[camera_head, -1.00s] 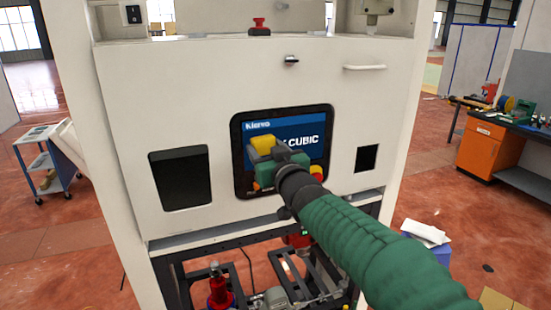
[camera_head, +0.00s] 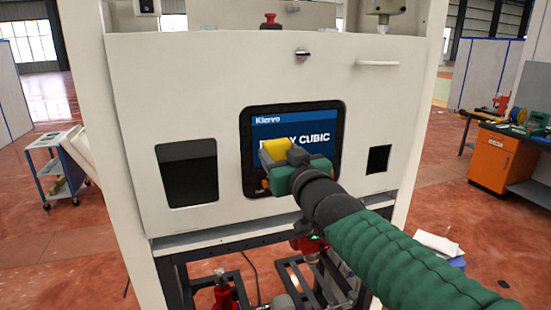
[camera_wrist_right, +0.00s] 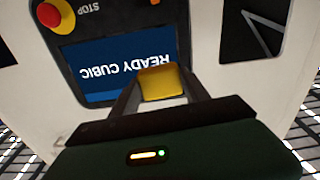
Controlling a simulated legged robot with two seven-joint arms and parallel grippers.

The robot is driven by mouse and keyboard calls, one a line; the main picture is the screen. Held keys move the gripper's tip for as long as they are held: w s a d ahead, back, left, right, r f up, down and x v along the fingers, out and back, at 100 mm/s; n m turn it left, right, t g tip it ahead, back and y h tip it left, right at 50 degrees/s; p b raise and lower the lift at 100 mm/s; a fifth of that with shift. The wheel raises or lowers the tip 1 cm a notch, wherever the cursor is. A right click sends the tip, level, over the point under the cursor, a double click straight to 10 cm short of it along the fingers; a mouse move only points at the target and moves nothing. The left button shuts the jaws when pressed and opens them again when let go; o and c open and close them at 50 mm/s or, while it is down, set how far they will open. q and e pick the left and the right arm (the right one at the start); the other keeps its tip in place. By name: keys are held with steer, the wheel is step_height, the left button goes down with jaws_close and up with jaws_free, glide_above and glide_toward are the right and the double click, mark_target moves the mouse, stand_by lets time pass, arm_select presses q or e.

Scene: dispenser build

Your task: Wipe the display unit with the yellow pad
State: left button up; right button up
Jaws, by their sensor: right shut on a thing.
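The display unit (camera_head: 272,124) is a dark-framed panel with a blue screen, set in the front of a white machine. In the right wrist view the display unit (camera_wrist_right: 115,68) appears upside down, with a red stop button on its frame. My right gripper (camera_head: 288,155) is in front of the screen's lower part, shut on the yellow pad (camera_head: 273,151). In the right wrist view the yellow pad (camera_wrist_right: 161,84) sits between the fingers of the gripper (camera_wrist_right: 160,95) and overlaps the screen's edge. I cannot tell whether the pad touches the screen. My left gripper is not in view.
The white machine (camera_head: 220,75) has a dark opening (camera_head: 187,172) left of the display and a smaller one (camera_head: 378,159) right of it. A handle (camera_head: 377,63) sticks out at upper right. A cart (camera_head: 55,165) stands left, an orange cabinet (camera_head: 492,160) right.

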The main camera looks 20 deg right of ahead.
steer(key=shift+s+f+b, duration=0.2)
steer(key=shift+s+b, duration=0.1)
steer(key=shift+b, duration=0.05)
steer(key=shift+s+b, duration=0.6)
steer(key=shift+s, duration=0.4)
steer(key=shift+s+r, duration=0.2)
steer(key=shift+s, duration=0.1)
steer(key=shift+w+f, duration=0.1)
steer(key=shift+w, duration=0.15)
